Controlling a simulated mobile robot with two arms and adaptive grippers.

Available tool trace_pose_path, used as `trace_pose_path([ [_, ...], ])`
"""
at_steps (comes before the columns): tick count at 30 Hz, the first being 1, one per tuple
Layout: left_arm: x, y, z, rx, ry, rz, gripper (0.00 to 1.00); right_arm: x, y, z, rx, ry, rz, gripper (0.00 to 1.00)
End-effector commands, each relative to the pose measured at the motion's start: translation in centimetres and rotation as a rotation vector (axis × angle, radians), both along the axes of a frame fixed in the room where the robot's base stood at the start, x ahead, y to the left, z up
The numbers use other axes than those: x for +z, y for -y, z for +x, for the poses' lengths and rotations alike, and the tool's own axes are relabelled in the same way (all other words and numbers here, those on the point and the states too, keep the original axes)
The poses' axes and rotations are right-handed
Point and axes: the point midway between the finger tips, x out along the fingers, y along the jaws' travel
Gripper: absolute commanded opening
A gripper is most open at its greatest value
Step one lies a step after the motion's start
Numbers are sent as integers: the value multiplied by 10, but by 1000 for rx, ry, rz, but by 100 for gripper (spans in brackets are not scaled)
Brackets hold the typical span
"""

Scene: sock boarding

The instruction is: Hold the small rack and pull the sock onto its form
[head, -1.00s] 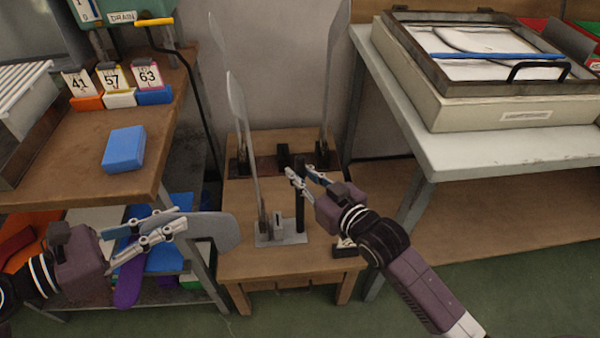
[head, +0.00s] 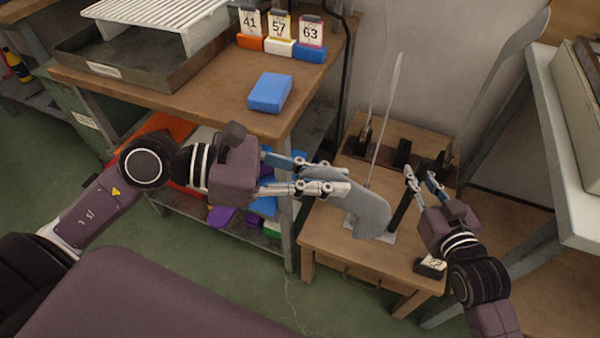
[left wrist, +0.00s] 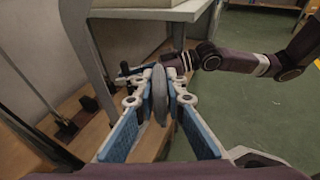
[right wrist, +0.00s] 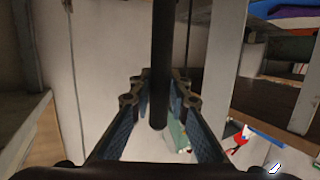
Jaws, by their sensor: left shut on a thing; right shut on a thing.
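My left gripper (head: 345,188) is shut on the grey sock (head: 370,215), which hangs to the right of the fingers. The sock also shows between the fingers in the left wrist view (left wrist: 159,95). The small rack has a pale base plate (head: 386,238), a black post (head: 398,212) and a thin upright form (head: 385,115). The sock hides the form's lower part in the head view; I cannot tell whether they touch. My right gripper (head: 420,178) is shut on the black post, which stands between its fingers in the right wrist view (right wrist: 160,65).
The rack stands on a low wooden table (head: 320,240). Other tall forms (head: 500,85) stand at its back. A bench with a blue block (head: 270,92) and numbered cards (head: 280,30) is at left. A white table (head: 565,150) is at right.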

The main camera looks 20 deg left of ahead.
Motion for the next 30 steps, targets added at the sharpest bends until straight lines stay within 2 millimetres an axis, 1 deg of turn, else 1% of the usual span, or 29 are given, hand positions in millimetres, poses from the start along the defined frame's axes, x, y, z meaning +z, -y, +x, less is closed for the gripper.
trace_pose_path([
  [1, 11, 7, -1, -29, 9, 9, 0, 0, 0, 0, 0, 0, 0, 2],
  [3, 24, 14, -2, -61, 9, 5, 0, 0, 0, 0, 0, 0, 0, 2],
  [14, 71, 41, -4, -268, 7, -5, 0, 0, 0, 0, 0, 0, 0, 2],
  [21, 104, 62, -8, -481, 7, -7, 0, 0, 0, 0, 0, 0, 0, 2],
  [26, 135, 85, -20, -667, 8, -6, 0, 0, 0, 0, 0, 0, 0, 2],
  [30, 162, 114, -41, -795, 8, -5, 0, 0, 0, 0, 0, 0, 0, 2],
])
